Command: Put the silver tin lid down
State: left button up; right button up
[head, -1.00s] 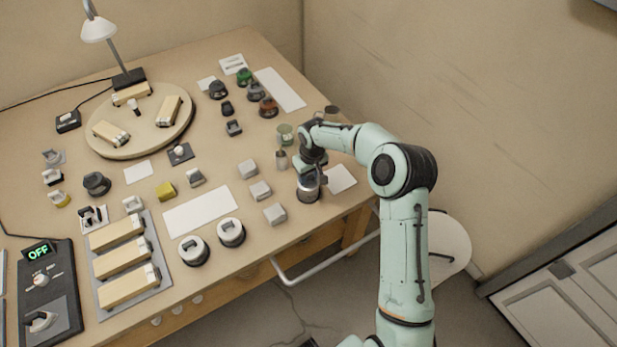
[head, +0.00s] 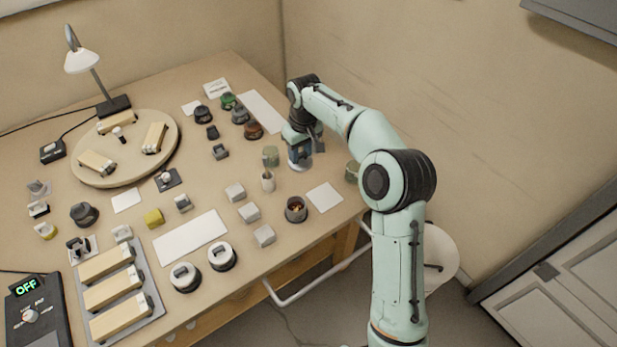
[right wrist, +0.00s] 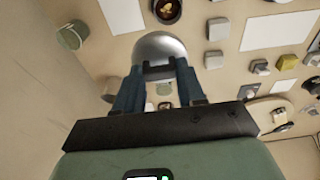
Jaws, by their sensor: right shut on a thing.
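The silver tin lid (right wrist: 159,46) is a shiny round dome between the fingertips of my right gripper (right wrist: 158,72) in the right wrist view. In the head view, my right gripper (head: 301,146) is shut on it over the back right part of the bench, and the lid (head: 299,164) shows below the fingers. I cannot tell from the frames whether the lid touches the bench. An open dark tin (head: 296,209) with orange-brown contents stands nearer the front, apart from the lid; it also shows in the right wrist view (right wrist: 167,10). My left gripper is out of view.
A white square (head: 324,197) lies right of the open tin. A green canister (head: 352,171) stands beside my right arm. A white strip (head: 262,111) lies behind.

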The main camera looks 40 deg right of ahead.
jog(key=s+d+f, duration=0.1)
jog(key=d+f, duration=0.3)
jog(key=d, duration=0.5)
jog(key=f, duration=1.5)
jog(key=shift+s+d+f, duration=0.15)
jog(key=shift+d+f, duration=0.05)
jog(key=shift+f, duration=2.55)
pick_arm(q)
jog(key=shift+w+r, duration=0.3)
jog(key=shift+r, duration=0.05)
pick_arm(e)
jog(key=shift+f, duration=0.1)
jog(key=o, duration=1)
